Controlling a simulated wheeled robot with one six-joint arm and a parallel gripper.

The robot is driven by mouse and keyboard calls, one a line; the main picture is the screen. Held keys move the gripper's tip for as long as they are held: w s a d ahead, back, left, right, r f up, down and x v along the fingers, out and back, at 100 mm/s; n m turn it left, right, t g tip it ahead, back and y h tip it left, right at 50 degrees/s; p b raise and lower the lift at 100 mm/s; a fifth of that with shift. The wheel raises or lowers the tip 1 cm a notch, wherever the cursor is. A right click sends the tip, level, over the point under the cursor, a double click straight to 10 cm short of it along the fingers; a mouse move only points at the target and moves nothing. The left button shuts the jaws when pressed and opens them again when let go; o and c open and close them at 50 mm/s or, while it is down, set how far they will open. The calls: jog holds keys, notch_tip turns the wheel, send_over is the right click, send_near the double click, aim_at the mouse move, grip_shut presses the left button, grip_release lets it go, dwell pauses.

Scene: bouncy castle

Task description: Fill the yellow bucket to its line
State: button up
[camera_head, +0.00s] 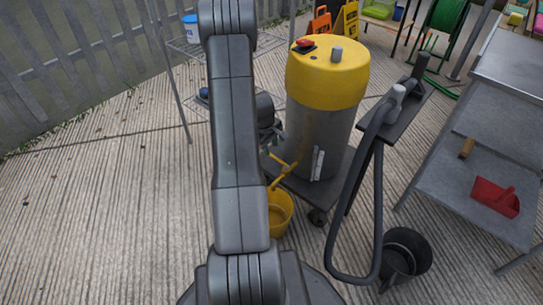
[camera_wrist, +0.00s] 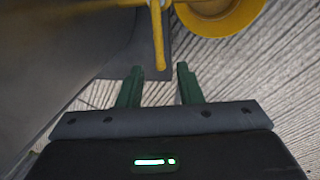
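The yellow bucket (camera_head: 281,214) stands on the ground, partly behind my arm in the head view. Its rim and inside also show at the top of the wrist view (camera_wrist: 216,22). I cannot make out a fill line or a level in it. A yellow lever (camera_head: 283,170) sticks out above the bucket, low beside the grey drum with the yellow top (camera_head: 328,75). In the wrist view the lever (camera_wrist: 158,40) points down toward the gap between my fingertips. My gripper (camera_wrist: 159,75) is open with green fingers; I cannot tell whether the lever's end is between them.
The drum stands on a dark wheeled cart (camera_head: 334,164). A grey hose (camera_head: 377,200) hangs at its right above a black bucket (camera_head: 405,252). The ground at the left is clear.

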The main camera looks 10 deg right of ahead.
aim_at(273, 156)
jog(key=shift+w+d+f+b, duration=0.2)
jog(key=shift+f+b, duration=0.1)
jog(key=shift+f, duration=0.8)
jog(key=shift+w+d+f+b, duration=0.15)
jog(key=shift+f+b, duration=0.1)
jog(key=shift+f, duration=0.8)
jog(key=shift+s, duration=0.1)
jog(key=shift+c, duration=0.2)
grip_shut()
